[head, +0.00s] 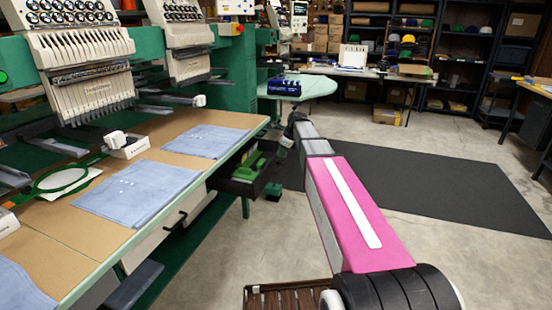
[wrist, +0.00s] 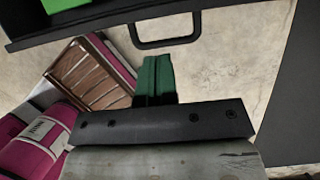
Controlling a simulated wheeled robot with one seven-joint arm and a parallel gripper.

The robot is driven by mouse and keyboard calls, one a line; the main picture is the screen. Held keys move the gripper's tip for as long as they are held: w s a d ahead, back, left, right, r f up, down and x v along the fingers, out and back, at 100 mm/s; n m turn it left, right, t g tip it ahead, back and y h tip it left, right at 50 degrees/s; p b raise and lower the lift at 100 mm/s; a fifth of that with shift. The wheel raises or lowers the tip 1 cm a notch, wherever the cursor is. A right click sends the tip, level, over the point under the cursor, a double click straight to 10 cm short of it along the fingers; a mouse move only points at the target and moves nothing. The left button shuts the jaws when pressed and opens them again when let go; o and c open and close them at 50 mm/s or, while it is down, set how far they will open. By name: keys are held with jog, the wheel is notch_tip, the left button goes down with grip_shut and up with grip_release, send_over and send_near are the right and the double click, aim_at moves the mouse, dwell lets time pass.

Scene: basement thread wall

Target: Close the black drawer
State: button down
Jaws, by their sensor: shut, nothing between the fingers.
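The black drawer (head: 232,187) is pulled out from under the long worktable in the head view, with green things lying in it. In the wrist view its dark edge (wrist: 100,26) crosses the top left, and its black loop handle (wrist: 166,43) sticks out towards my gripper. In the wrist view the green fingers of my gripper (wrist: 153,60) are together and empty, just below the handle in the picture. I cannot tell whether they touch it.
The worktable (head: 115,222) runs along the left with blue cloths (head: 140,192) and embroidery machines (head: 85,65) over it. A pale drawer front (head: 150,240) with a black handle is below. A dark mat (head: 430,185) covers clear floor at right. A green round-ended table (head: 318,86) stands behind.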

jog(key=v, duration=0.7)
jog(key=d+f+t+y, duration=0.2)
jog(key=d+f+y, duration=0.25)
jog(key=d, duration=0.25)
send_near(275, 159)
jog(key=x, duration=0.5)
jog(key=shift+w+d+f, duration=0.1)
jog(key=shift+f, duration=0.5)
jog(key=shift+w+a, duration=0.25)
jog(key=shift+a, duration=0.35)
